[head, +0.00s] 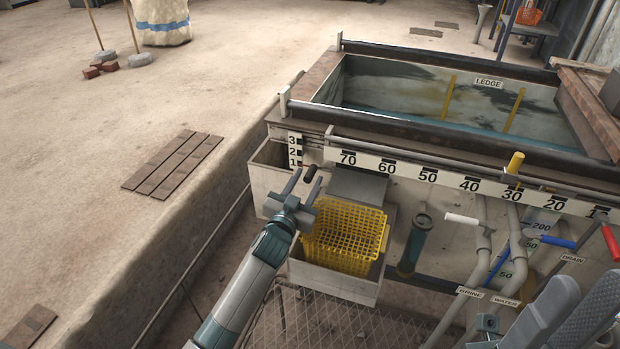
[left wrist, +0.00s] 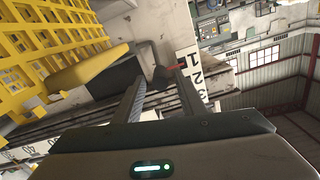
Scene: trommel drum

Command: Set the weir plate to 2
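The weir scale (head: 294,151), a white strip marked 1, 2 and 3, stands at the tank's left corner. It also shows in the left wrist view (left wrist: 194,76). A dark knob (head: 310,174) sits just below and right of the scale. In the left wrist view the dark knob (left wrist: 160,76) has a red pointer (left wrist: 176,67) beside it, near the 1; its exact reading is unclear. My left gripper (head: 304,181) is open, with its fingertips close to the knob, one on each side; I cannot tell whether they touch. Parts of my right arm show at the lower right.
A yellow basket (head: 345,237) stands right beside my left gripper, in front of the tank (head: 480,100). A long number scale (head: 428,175) and a rail run along the tank's front. Valve levers (head: 462,219) and pipes stand to the right. The floor (head: 150,110) at left is mostly clear.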

